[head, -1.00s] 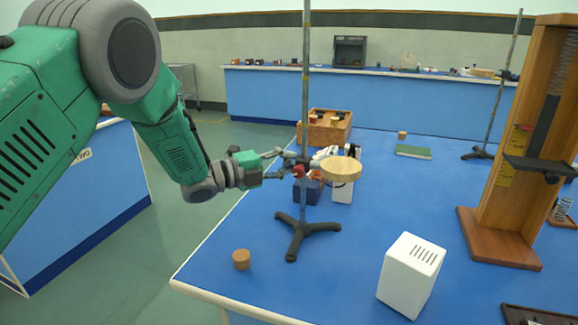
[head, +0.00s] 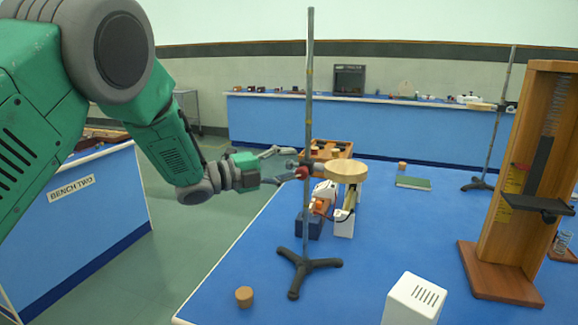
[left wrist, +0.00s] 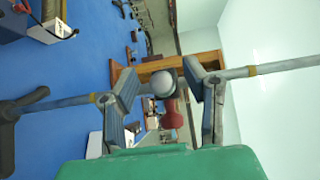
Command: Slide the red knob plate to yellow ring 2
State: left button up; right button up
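The red knob (head: 302,172) is on the clamp of a round wooden plate (head: 346,171), carried on the upright metal rod (head: 309,110) of a black tripod stand (head: 309,264). A yellow band (head: 309,70) shows on the rod above the clamp. My left gripper (head: 290,165) is at the clamp, fingers spread above and below the knob. In the left wrist view my left gripper (left wrist: 160,82) has gaps beside the grey rounded clamp end (left wrist: 163,83) and red knob (left wrist: 172,117). A yellow ring (left wrist: 252,70) shows on the rod to their right. My right gripper is out of view.
A white slotted box (head: 414,300), a cork (head: 244,297) and a tall wooden apparatus (head: 520,180) stand on the blue bench. A white device (head: 344,218) and a wooden tray (head: 328,150) stand near the rod.

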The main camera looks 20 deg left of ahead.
pick_arm(q)
jog(key=v, duration=1.2)
jog(key=shift+d, duration=0.1)
